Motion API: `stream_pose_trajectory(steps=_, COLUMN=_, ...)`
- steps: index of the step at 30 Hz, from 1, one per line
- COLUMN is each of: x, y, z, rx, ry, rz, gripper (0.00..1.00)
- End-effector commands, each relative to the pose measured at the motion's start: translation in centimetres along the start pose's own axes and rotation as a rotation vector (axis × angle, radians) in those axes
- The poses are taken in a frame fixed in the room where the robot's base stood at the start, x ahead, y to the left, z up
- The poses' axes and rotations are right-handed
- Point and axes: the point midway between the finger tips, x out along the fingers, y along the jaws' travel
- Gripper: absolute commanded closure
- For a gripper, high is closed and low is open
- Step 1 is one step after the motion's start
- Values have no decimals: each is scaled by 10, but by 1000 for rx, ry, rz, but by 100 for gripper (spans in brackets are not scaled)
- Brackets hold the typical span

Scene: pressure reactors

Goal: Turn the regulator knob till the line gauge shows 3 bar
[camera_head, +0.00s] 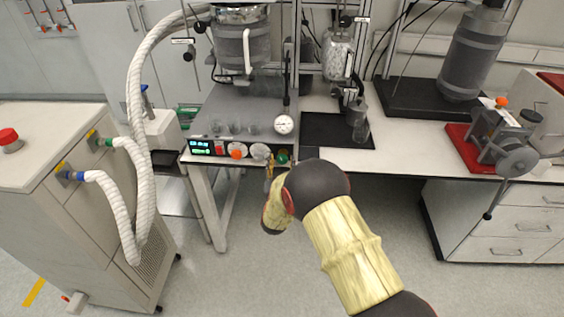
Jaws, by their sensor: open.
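A round white gauge (284,123) stands at the right front of the grey reactor bench; its needle and numbers are too small to read. Below it, the bench's front panel (208,149) carries a lit green display, a red switch, an orange knob (237,153), a round pale dial (260,151) and a green knob (283,157). I cannot tell for sure which is the regulator knob. My gripper (269,164) is open just in front of the panel, near the pale dial and green knob. My arm hides part of the panel's right end, and contact cannot be told.
A metal reactor vessel (243,45) stands above the bench. Thick white hoses (143,130) run from the cabinet (105,215) at left. A black mat (322,131) and a red-based clamp device (470,150) lie to the right. The floor in front is clear.

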Motion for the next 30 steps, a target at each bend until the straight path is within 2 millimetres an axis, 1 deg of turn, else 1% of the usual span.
stream_pose_trajectory(steps=1, x=6, y=0, z=2, rx=0, ry=-1, rz=1, gripper=49)
stream_pose_trajectory(steps=3, x=11, y=0, z=1, rx=0, ry=-1, rz=0, gripper=49)
stream_pose_trajectory(steps=6, x=15, y=0, z=0, rx=1, ry=0, rz=0, gripper=49)
stream_pose_trajectory(steps=14, x=16, y=0, z=0, rx=0, ry=-1, rz=-1, gripper=49)
stream_pose_trajectory(steps=30, x=16, y=0, z=0, rx=0, ry=-1, rz=-1, gripper=80)
